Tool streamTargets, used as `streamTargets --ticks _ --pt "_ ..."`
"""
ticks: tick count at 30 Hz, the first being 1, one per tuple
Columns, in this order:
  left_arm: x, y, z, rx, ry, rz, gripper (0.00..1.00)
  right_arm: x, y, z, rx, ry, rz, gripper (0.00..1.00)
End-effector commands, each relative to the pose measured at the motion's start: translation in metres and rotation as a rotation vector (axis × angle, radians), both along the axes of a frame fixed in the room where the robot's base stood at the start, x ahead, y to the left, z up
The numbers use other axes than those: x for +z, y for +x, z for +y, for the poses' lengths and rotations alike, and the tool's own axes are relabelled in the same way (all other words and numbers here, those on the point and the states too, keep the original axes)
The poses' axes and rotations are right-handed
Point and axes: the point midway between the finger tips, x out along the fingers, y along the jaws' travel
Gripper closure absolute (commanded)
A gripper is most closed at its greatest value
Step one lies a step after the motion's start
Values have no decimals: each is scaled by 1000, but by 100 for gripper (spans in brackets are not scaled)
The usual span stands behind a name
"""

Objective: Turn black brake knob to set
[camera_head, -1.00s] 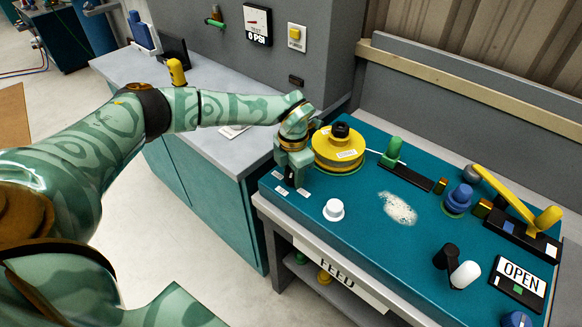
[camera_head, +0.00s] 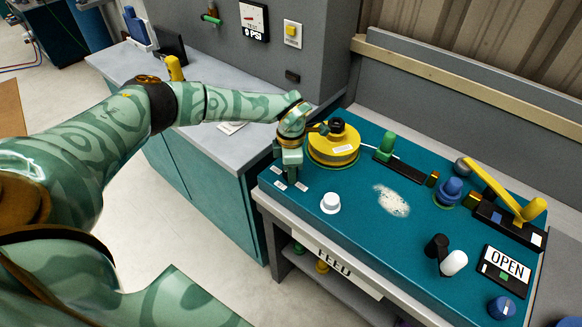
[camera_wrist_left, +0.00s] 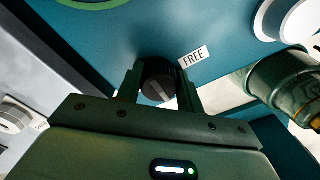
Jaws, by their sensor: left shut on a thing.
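The black brake knob (camera_wrist_left: 158,86) shows in the left wrist view between my gripper's fingers. It has a pale pointer line across its face, slanted in the picture. A white label reading FREE (camera_wrist_left: 193,57) is on the teal panel just above and right of it. My left gripper (camera_head: 291,178) is at the front left corner of the teal panel (camera_head: 352,222), pointing down and shut on the knob. In the head view the gripper hides the knob, and small white labels lie around it, too small to read. My right gripper is not in view.
A yellow drum (camera_head: 334,148) with a black top stands right beside my left wrist. A white knob (camera_head: 330,203) is right of the gripper. A green lever (camera_head: 387,147), a blue knob (camera_head: 451,190), a yellow lever (camera_head: 495,187) and an OPEN sign (camera_head: 506,265) are farther right.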

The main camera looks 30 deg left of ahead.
Motion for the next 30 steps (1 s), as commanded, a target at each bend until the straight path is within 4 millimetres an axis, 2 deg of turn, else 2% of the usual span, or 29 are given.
streamTargets --ticks 9,10,12,20,23,26,30 --pt "2 2 1 0 0 -5 86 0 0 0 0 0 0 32" --pt "2 2 1 1 0 -5 55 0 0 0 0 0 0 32" --pt "2 1 0 1 -1 -4 41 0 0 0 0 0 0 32" --pt "1 1 0 0 0 -2 41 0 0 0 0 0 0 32" --pt "8 1 0 0 0 -3 41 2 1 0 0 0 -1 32" --pt "26 2 0 0 0 -6 41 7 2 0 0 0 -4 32" --pt "63 2 0 -1 0 -8 41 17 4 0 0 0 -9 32"
